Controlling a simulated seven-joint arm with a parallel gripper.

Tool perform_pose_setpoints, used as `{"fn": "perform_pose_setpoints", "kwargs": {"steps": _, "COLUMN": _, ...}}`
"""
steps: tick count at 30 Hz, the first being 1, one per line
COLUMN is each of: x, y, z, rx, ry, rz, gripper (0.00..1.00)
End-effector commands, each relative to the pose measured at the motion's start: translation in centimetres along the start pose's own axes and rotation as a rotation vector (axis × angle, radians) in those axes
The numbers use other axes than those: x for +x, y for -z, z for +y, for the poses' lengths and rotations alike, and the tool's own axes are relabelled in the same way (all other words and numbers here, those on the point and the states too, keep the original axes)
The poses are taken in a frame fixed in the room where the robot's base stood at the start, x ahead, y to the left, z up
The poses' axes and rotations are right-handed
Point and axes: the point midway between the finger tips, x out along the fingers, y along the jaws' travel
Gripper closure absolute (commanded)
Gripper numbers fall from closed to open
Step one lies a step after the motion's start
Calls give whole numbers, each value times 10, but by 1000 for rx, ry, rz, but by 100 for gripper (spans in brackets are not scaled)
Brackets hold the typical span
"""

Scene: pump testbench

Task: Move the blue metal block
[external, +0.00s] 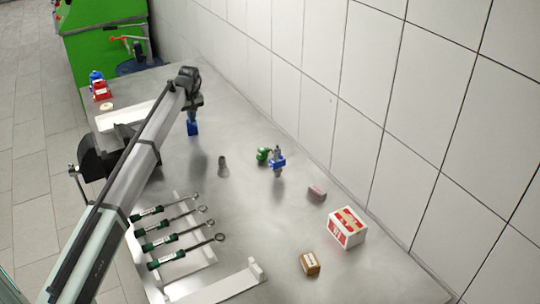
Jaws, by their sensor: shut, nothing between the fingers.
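A small blue block (192,128) shows directly below my gripper (194,113), near the far middle of the grey metal table. My gripper points down and is shut with nothing between its fingers. Its fingertips are small and dark here. I cannot tell whether they touch the block or stay just above it. A second blue piece, a blue and silver metal fitting (277,163), stands farther right near the wall.
A green part (262,155) sits beside the blue fitting, and a dark cylinder (222,161) stands left of them. Green-handled tools (180,233) lie on a white rack at the front left. A tiled wall bounds the table.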

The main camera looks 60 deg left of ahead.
Motion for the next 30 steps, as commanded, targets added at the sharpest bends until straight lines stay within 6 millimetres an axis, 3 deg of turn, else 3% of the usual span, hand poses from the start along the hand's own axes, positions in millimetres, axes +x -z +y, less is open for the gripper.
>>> {"fn": "perform_pose_setpoints", "kwargs": {"steps": 1, "x": 2, "y": 12, "z": 1, "rx": -2, "ry": 0, "rz": 0, "gripper": 100}}
{"fn": "perform_pose_setpoints", "kwargs": {"steps": 5, "x": 5, "y": 30, "z": 1, "rx": 0, "ry": 0, "rz": 0, "gripper": 100}}
{"fn": "perform_pose_setpoints", "kwargs": {"steps": 9, "x": 18, "y": 22, "z": 0, "rx": 1, "ry": 0, "rz": 0, "gripper": 100}}
{"fn": "perform_pose_setpoints", "kwargs": {"steps": 20, "x": 24, "y": 20, "z": -1, "rx": 0, "ry": 4, "rz": -5, "gripper": 100}}
{"fn": "perform_pose_setpoints", "kwargs": {"steps": 25, "x": 22, "y": -4, "z": -4, "rx": 1, "ry": 5, "rz": -9, "gripper": 100}}
{"fn": "perform_pose_setpoints", "kwargs": {"steps": 30, "x": 14, "y": -56, "z": -5, "rx": 4, "ry": 3, "rz": -12, "gripper": 100}}
